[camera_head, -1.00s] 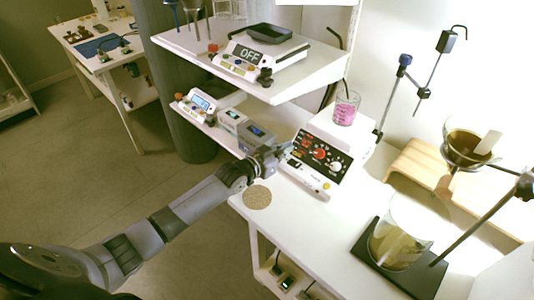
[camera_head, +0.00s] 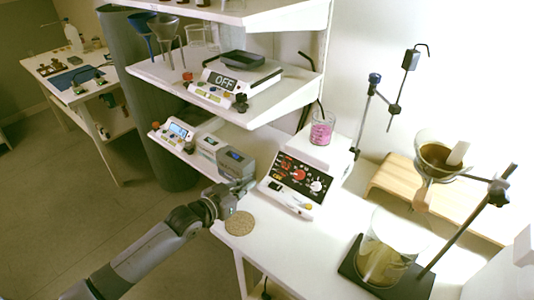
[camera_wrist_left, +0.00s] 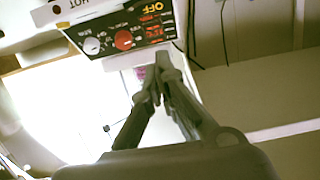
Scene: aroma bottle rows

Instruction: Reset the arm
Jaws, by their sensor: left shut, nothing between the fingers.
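My left gripper (camera_head: 243,187) is shut and empty at the end of my left arm, which comes in from the lower left. It is just left of the white hotplate (camera_head: 298,178) with its black panel of red and white knobs, above the near left part of the white bench. In the left wrist view the fingers (camera_wrist_left: 156,72) come together at their tips with nothing between them. The hotplate panel (camera_wrist_left: 124,36) shows beyond them, upside down. My right gripper is in neither view.
A round cork mat (camera_head: 239,223) lies on the bench near the gripper. A beaker of pink liquid (camera_head: 321,128) stands on the hotplate. A large glass beaker (camera_head: 382,252) and a funnel stand (camera_head: 470,226) are at the right. A scale (camera_head: 236,80) sits on a shelf at the upper left.

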